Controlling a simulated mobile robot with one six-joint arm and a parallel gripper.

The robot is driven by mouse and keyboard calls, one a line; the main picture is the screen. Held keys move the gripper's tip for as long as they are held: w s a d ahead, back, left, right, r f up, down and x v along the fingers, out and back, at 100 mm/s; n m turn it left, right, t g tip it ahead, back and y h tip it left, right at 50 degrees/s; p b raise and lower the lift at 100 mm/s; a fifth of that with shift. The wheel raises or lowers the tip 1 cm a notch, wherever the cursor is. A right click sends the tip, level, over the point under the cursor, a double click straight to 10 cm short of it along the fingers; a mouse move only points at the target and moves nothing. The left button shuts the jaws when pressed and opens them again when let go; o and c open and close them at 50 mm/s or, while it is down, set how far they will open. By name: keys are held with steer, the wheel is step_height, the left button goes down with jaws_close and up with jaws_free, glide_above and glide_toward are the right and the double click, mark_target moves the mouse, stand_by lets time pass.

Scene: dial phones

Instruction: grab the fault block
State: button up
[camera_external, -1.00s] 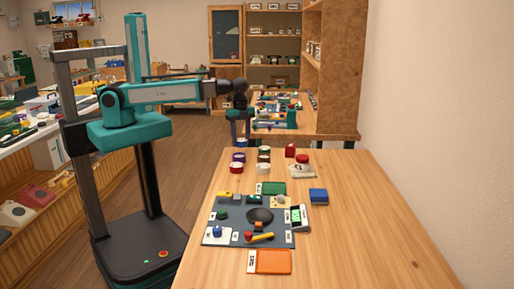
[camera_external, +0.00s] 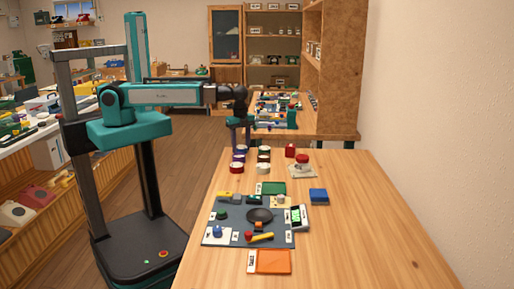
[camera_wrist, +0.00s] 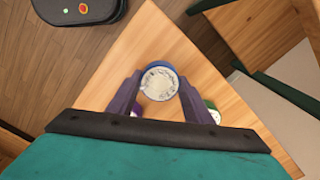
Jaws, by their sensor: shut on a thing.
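My gripper (camera_wrist: 160,84) points down at the far left of the near table, with its two purple fingers on either side of a round blue-rimmed pot with a pale top (camera_wrist: 159,73). It is shut on this pot. In the external view my gripper (camera_external: 240,148) is at the back row of small round pots, and the held pot is mostly hidden. I cannot tell which thing is the fault block, as the labels are too small to read.
Other round pots stand close by, including a purple one (camera_external: 239,157), a green one (camera_external: 264,150) and a red one (camera_external: 236,168). A grey-blue board (camera_external: 213,228) with several small parts and an orange tray (camera_external: 270,262) lie nearer. The table's right side is clear.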

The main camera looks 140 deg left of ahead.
mark_target(241, 147)
steer(key=shift+f, duration=0.1)
steer(key=o, duration=1.1)
steer(key=shift+r, duration=0.2)
steer(key=shift+r+b, duration=1.1)
steer(key=shift+r, duration=4.85)
steer(key=shift+c, duration=0.9)
